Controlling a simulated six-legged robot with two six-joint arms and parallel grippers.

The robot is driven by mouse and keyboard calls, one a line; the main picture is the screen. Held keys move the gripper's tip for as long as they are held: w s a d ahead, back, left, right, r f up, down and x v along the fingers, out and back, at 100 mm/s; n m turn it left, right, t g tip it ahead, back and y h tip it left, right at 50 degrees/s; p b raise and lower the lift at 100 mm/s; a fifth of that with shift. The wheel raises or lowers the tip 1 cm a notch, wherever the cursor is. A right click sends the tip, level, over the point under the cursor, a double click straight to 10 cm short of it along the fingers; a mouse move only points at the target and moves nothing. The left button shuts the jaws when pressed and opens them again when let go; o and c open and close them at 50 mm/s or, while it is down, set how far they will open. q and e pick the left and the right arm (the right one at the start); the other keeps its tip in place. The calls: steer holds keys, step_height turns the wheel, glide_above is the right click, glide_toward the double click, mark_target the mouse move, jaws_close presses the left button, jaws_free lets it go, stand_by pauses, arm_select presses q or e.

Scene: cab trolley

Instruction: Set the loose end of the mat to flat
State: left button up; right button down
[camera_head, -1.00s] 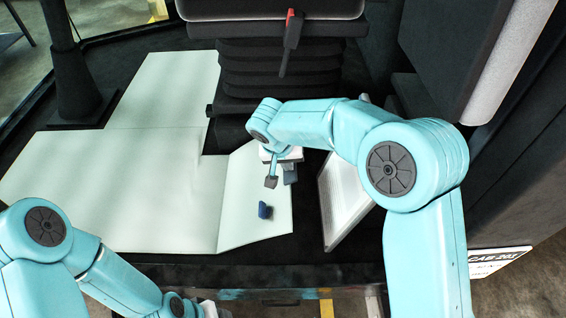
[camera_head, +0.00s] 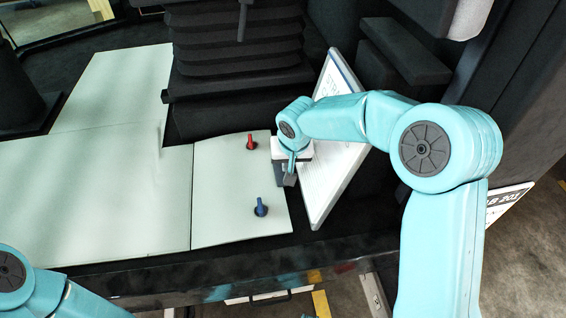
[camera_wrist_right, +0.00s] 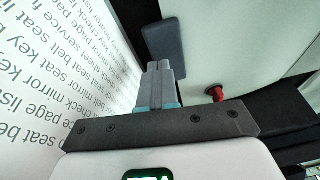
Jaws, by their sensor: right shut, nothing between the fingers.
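The pale green mat (camera_head: 110,200) covers the floor at the left. Its end panel (camera_head: 222,185) lies right of a seam and looks level or nearly so with the rest. A red knob (camera_head: 250,142) and a blue knob (camera_head: 261,207) stand on this panel. My right gripper (camera_head: 289,178) is at the panel's right edge, between the panel and a white board. In the right wrist view its fingers (camera_wrist_right: 160,80) are together and empty, with the red knob (camera_wrist_right: 215,93) to their right. Whether they touch the mat cannot be told. My left gripper is out of view.
The white printed board (camera_head: 335,150) leans close on the right of my right gripper; its text fills the left of the wrist view (camera_wrist_right: 60,80). The black seat base (camera_head: 240,60) stands behind the panel. The floor's front edge runs below.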

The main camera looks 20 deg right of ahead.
stand_by(0.5)
steer(key=p+v, duration=0.2)
steer(key=v, duration=1.4)
steer(key=shift+p, duration=0.35)
steer(key=shift+s, duration=0.1)
steer(key=shift+r, duration=0.1)
